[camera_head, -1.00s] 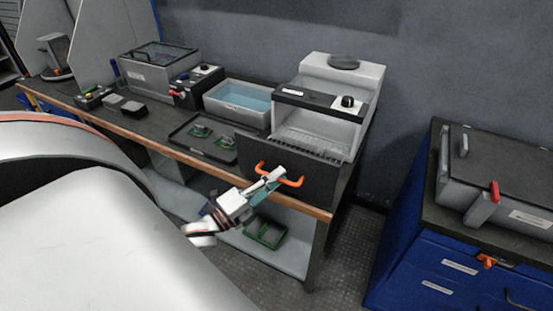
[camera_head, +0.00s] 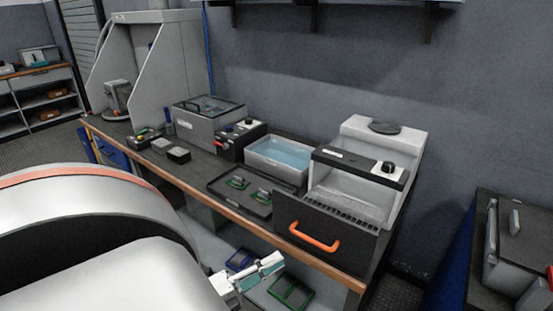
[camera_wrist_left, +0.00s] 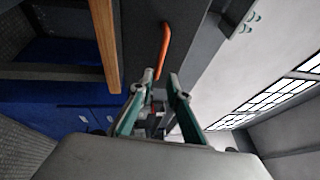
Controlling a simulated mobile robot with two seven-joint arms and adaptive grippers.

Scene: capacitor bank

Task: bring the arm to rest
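My left gripper (camera_head: 274,264) is in front of the bench, below and left of the orange handle (camera_head: 312,240). It is apart from the handle, and nothing shows between its fingers. In the left wrist view the two fingers (camera_wrist_left: 163,80) stand apart with a gap between them, and the orange handle (camera_wrist_left: 165,47) is ahead of them. The handle is on the black front panel (camera_head: 345,250) of the grey machine (camera_head: 360,165) at the bench's right end. My right gripper is in neither view.
The wood-edged bench (camera_head: 215,205) carries a black tray (camera_head: 232,201) with green boards, a water-filled basin (camera_head: 280,150) and a lidded grey box (camera_head: 200,128). A green bin (camera_head: 290,292) and a blue bin (camera_head: 240,259) are below. A dark-topped cabinet (camera_head: 490,290) stands at the right.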

